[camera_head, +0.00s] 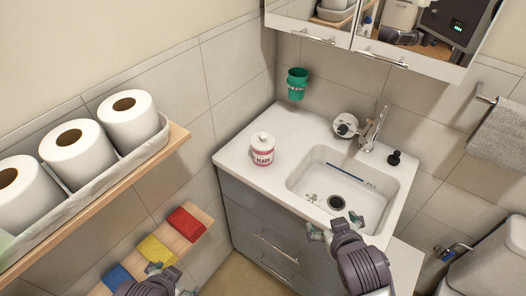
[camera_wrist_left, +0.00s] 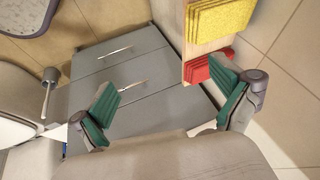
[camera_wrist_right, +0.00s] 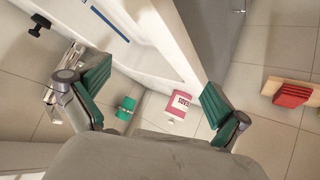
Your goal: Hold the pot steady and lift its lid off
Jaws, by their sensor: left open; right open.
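The pot (camera_head: 262,152) is a small white and pink jar with lettering and a white lid (camera_head: 262,140) on top. It stands upright on the left part of the white counter, left of the sink. It also shows in the right wrist view, between the fingers but farther off, as a pink and white jar (camera_wrist_right: 178,106). My right gripper (camera_head: 333,227) is open and empty over the sink's front edge, to the right of and nearer than the pot. My left gripper (camera_head: 172,280) is open and empty at the lower left, near the small shelf and well away from the pot.
The sink (camera_head: 310,185) holds a blue stick. A faucet (camera_head: 375,130) and a black stopper (camera_head: 394,158) stand behind it. A green cup (camera_head: 297,84) is on the wall. Paper rolls (camera_head: 75,145) and a shelf with colored cloths (camera_head: 187,222) are at left. The counter around the pot is clear.

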